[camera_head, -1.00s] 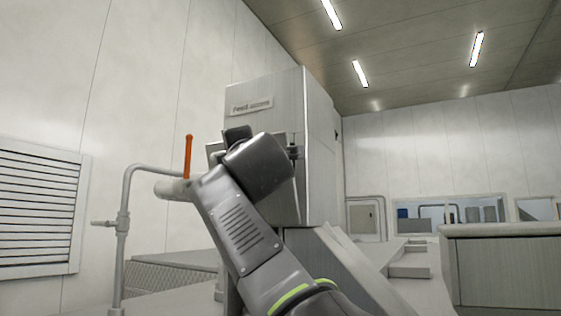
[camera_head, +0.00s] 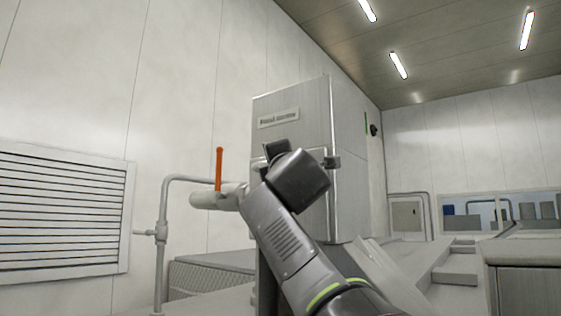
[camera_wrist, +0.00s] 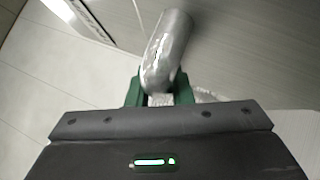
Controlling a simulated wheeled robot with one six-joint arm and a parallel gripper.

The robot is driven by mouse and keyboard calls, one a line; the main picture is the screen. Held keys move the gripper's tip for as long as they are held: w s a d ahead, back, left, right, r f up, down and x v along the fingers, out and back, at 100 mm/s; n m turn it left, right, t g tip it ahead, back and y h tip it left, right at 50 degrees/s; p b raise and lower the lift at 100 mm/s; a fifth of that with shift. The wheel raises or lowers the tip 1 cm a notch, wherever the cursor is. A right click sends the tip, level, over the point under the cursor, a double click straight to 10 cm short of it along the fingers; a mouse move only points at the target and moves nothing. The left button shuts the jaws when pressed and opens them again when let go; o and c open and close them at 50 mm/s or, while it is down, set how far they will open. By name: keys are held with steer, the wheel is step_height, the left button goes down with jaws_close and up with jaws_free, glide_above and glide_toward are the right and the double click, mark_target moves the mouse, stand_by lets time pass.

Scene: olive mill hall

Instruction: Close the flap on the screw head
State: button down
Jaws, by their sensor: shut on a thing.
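The screw head is a tall grey metal box (camera_head: 292,105) with a small label plate (camera_head: 278,118) on its front. My arm stands in front of it, and my wrist covers the middle of the front face. The flap is mostly hidden behind the wrist, so I cannot tell how far it stands open. In the wrist view my gripper (camera_wrist: 160,93) has its green fingers shut on a shiny, rounded metal bar, seemingly a handle (camera_wrist: 168,45). The fingertips are hidden from the head view.
A horizontal pipe with an upright orange lever (camera_head: 219,168) is close left of my wrist. A thin green strip (camera_head: 366,136) shows on the box's right side. Sloping grey metalwork (camera_head: 385,275) lies to the right.

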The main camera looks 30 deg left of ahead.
steer(key=shift+w+f, duration=0.1)
steer(key=shift+f, duration=0.1)
steer(key=c, duration=1.3)
jaws_free()
steer(key=b+v, duration=0.5)
steer(key=v, duration=0.9)
steer(key=shift+a+r, duration=0.15)
steer(key=shift+r, duration=0.05)
steer(key=p+x, duration=0.5)
steer(key=x, duration=0.8)
steer(key=shift+w+a, duration=0.1)
steer(key=shift+w, duration=0.1)
